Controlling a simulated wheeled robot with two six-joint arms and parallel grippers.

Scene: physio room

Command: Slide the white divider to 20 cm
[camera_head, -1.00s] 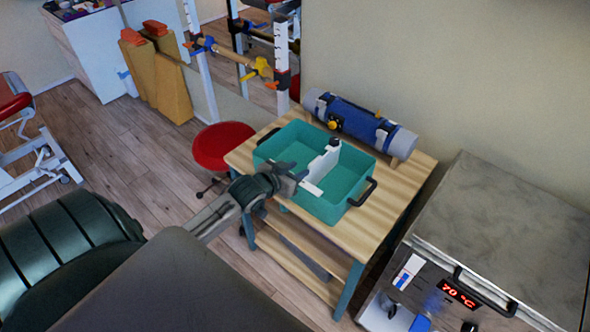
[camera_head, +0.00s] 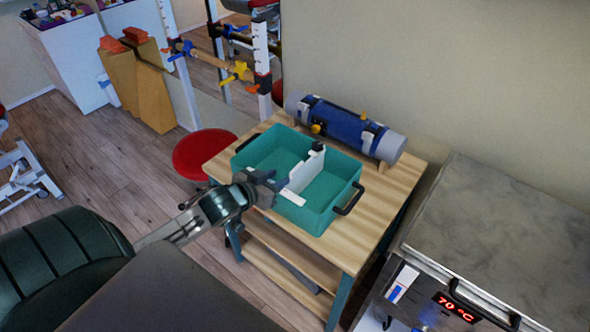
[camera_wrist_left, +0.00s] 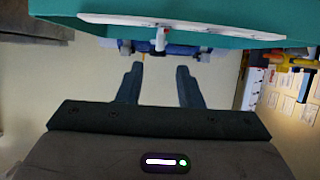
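A teal tub (camera_head: 330,213) with black side handles stands on a wooden table. The white divider (camera_head: 303,172) stands upright across the tub near its middle, with a dark knob at its far end and a flat white piece at the near rim. My left gripper (camera_head: 283,185) is at the tub's near side, left of the divider; contact cannot be told. In the left wrist view, its two fingers (camera_wrist_left: 160,68) are apart with nothing between them. A teal wall (camera_wrist_left: 225,42) and a long white strip (camera_wrist_left: 180,22) show beyond them. Scale marks are not readable. My right gripper is out of view.
A blue and grey roll (camera_head: 345,125) lies behind the tub on the wooden table (camera_head: 385,205). A red stool (camera_head: 200,153) is left of it. A metal unit reading 70 °C (camera_head: 490,230) stands at right. The wall is close behind the table.

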